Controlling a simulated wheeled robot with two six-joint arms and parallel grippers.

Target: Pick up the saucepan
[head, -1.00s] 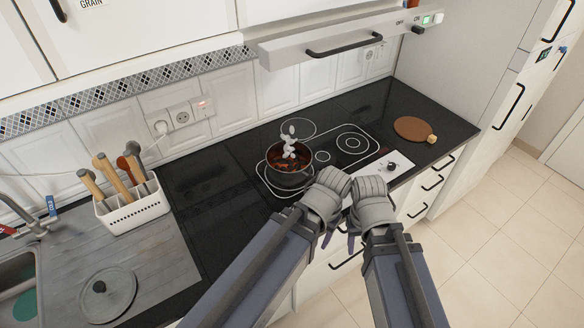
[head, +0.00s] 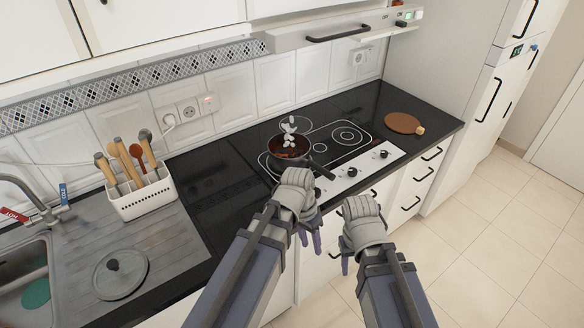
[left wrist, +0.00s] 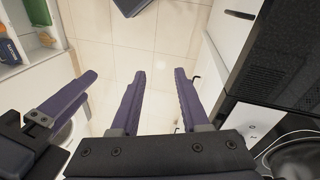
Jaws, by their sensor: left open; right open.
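The saucepan (head: 290,158) is dark, with reddish-brown contents, and stands on the black hob in the head view. Its dark handle (head: 323,171) points toward the front right. In the left wrist view, part of a dark round pan (left wrist: 297,160) shows at the lower right edge. My left gripper (head: 310,240) is in front of the saucepan, at the counter's front edge, with its purple fingers apart and nothing between them. It also shows in the left wrist view (left wrist: 160,75). My right gripper (head: 345,264) is lower and to the right, clear of the saucepan; its fingers are partly hidden.
A white figure-like shape (head: 290,128) rises above the saucepan. A brown round board (head: 402,122) lies on the right of the counter. A white utensil holder (head: 145,198), a lid (head: 119,274) and the sink (head: 22,270) are at left. Tiled floor (head: 480,250) is clear at right.

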